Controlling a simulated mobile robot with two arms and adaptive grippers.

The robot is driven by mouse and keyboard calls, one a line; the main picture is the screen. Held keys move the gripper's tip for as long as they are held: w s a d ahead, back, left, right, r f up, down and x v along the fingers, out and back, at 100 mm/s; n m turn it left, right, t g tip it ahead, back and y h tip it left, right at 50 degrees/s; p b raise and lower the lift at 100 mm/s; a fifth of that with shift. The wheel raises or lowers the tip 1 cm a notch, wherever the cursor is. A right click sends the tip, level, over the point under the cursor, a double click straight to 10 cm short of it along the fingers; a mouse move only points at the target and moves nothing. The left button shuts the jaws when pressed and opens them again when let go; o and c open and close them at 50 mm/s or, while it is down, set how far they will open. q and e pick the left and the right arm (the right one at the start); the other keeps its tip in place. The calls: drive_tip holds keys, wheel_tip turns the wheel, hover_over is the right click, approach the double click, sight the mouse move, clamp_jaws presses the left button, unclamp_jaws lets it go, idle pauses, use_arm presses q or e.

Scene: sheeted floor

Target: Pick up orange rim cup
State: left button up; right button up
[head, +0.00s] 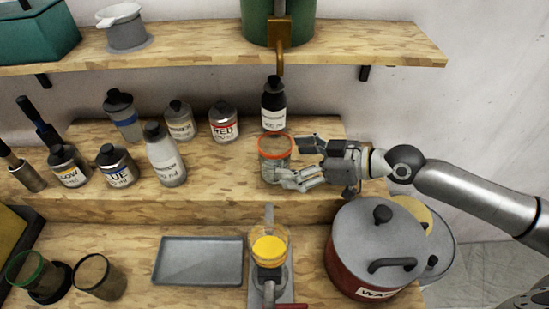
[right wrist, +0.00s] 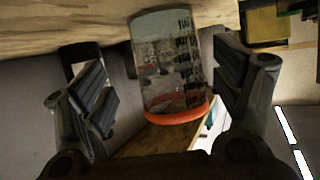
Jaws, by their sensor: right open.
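The orange rim cup (head: 274,157) is a clear cup with dark markings and an orange rim. It stands on the middle wooden shelf in the head view, in front of a dark-topped bottle. My right gripper (head: 296,160) reaches in from the right, open, with its fingers at the cup's right side. In the right wrist view the cup (right wrist: 170,65) appears between the two open fingers (right wrist: 165,105), with visible gaps on both sides. I cannot tell whether a finger touches it. My left gripper is not in view.
Several labelled bottles, including the red one (head: 223,122), stand left of the cup. A red pot with a grey lid (head: 362,235) is below my right arm. A grey tray (head: 198,262) and a yellow-topped device (head: 269,250) sit on the lower surface. An upper shelf (head: 350,45) overhangs behind.

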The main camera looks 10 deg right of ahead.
sight(289, 160)
drive_tip(key=shift+w+a+r+p, duration=0.1)
drive_tip(key=shift+w+a+p, duration=0.05)
drive_tip(key=shift+a+p, duration=0.2)
drive_tip(key=p+x, duration=0.2)
drive_tip(key=x, duration=0.1)
drive_tip(key=shift+a, duration=0.4)
drive_tip(key=shift+w+a+f+p, duration=0.2)
drive_tip(key=shift+a+f+p, duration=0.1)
drive_tip(key=shift+f, duration=0.05)
drive_tip(key=shift+c, duration=0.4)
drive_tip(key=c, duration=1.1)
drive_tip(key=shift+r, duration=0.15)
